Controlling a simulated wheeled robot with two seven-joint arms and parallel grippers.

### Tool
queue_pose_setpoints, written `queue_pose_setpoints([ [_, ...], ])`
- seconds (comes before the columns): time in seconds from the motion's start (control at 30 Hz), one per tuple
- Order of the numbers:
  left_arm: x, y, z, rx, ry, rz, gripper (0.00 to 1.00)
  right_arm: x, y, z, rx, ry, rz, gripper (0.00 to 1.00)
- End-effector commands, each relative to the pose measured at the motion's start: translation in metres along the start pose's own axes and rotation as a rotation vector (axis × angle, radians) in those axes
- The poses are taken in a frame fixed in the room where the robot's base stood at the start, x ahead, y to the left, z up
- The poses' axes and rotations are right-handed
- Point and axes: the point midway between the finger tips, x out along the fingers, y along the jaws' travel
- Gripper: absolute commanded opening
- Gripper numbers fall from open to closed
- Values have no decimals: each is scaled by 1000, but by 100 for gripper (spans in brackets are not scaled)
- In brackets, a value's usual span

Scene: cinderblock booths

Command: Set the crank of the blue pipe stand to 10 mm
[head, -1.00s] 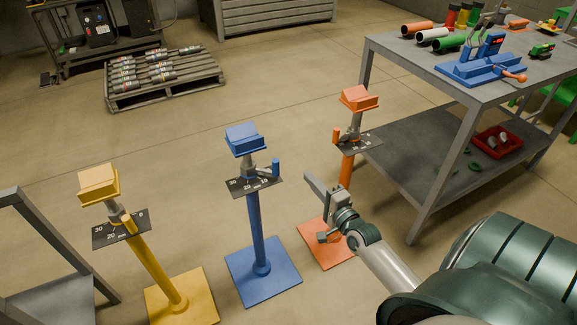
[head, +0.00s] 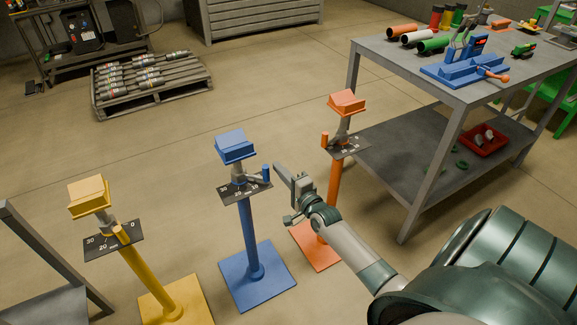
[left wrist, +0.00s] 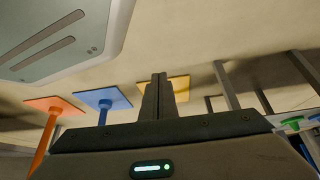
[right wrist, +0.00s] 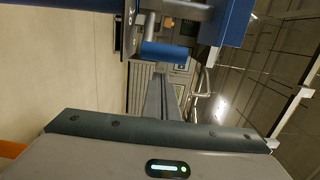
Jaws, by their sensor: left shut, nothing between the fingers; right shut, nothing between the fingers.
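The blue pipe stand (head: 251,235) stands upright between the yellow and orange stands, with a blue head block (head: 235,147) on top. Below the block is a dark scale plate (head: 243,189) with white numbers falling from 30 at left. Its crank's upright blue handle (head: 266,174) is at the plate's right end; the exact reading is too small to tell. My right gripper (head: 279,169) is shut and empty, just right of the handle with a small gap. In the right wrist view, the handle (right wrist: 165,52) lies just beyond the fingertips. My left gripper (left wrist: 157,80) is shut and empty, away from the crank.
The yellow stand (head: 145,270) is left of the blue one. The orange stand (head: 333,190) is close behind my right gripper. A grey workbench (head: 395,75) with tools stands at right. A pallet of parts (head: 150,95) lies at the back left; floor before it is clear.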

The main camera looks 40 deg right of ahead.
Motion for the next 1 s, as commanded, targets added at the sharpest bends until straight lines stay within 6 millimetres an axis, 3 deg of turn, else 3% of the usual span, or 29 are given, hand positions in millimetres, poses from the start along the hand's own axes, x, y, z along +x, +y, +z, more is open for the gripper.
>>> queue_pose_setpoints([
  [0.23, -4, 5, -7, 2, 47, 6, 0, -6, -3, 17, -1, 1, -4, 0],
  [0.83, -11, 6, -10, 3, 62, 7, 0, -8, -5, 21, 4, 28, -7, 0],
  [1.0, -15, 12, 3, 8, 63, 14, 0, -13, -7, 26, 5, 81, -7, 0],
])
